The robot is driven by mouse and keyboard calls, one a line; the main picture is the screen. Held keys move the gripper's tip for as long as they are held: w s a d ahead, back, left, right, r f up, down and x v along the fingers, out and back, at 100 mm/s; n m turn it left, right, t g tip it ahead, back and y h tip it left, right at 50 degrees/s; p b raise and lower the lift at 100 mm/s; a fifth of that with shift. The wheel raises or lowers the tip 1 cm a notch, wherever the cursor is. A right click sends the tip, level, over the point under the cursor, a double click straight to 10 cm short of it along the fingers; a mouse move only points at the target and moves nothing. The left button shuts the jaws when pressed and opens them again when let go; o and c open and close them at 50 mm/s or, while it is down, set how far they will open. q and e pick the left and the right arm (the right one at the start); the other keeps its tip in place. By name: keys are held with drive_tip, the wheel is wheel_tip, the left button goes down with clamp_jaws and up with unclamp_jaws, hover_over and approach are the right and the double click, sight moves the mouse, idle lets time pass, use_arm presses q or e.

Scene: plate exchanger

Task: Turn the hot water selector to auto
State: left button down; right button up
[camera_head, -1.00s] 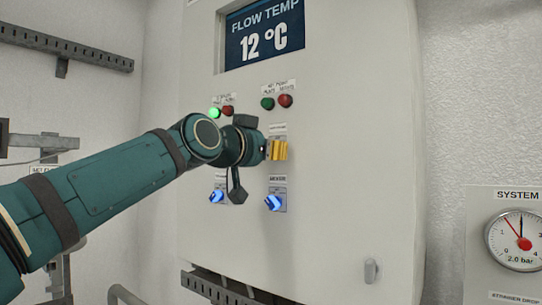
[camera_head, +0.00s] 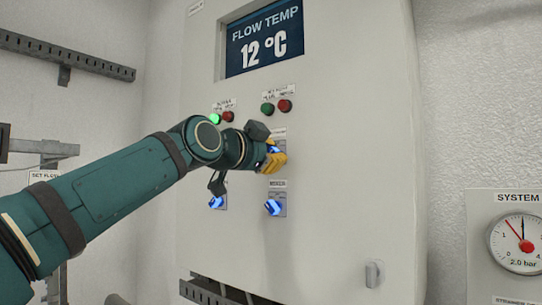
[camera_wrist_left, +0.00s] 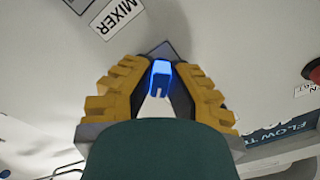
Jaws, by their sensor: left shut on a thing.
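My left gripper (camera_head: 275,157) is at the upper right selector on the cabinet front, its yellow fingers tilted. It is shut on this blue-lit selector knob (camera_head: 272,149), whose upper part shows above the fingers. The left wrist view shows the glowing knob (camera_wrist_left: 160,72) between the two yellow fingertips (camera_wrist_left: 161,80). The label above this selector (camera_head: 279,133) is too small and partly covered to read, so its position markings cannot be told. My right gripper is in neither view.
Below are two more blue-lit selectors, one at lower right (camera_head: 273,208) under a MIXER label (camera_head: 278,184) and one at lower left (camera_head: 216,202). Green and red lamps (camera_head: 285,105) sit above. A pressure gauge (camera_head: 520,242) is at right.

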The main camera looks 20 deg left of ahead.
use_arm(q)
drive_tip(key=shift+r, duration=0.2)
drive_tip(key=c, duration=1)
unclamp_jaws()
drive_tip(key=shift+o, duration=0.2)
drive_tip(key=shift+f, duration=0.15)
drive_tip(key=v, duration=1.2)
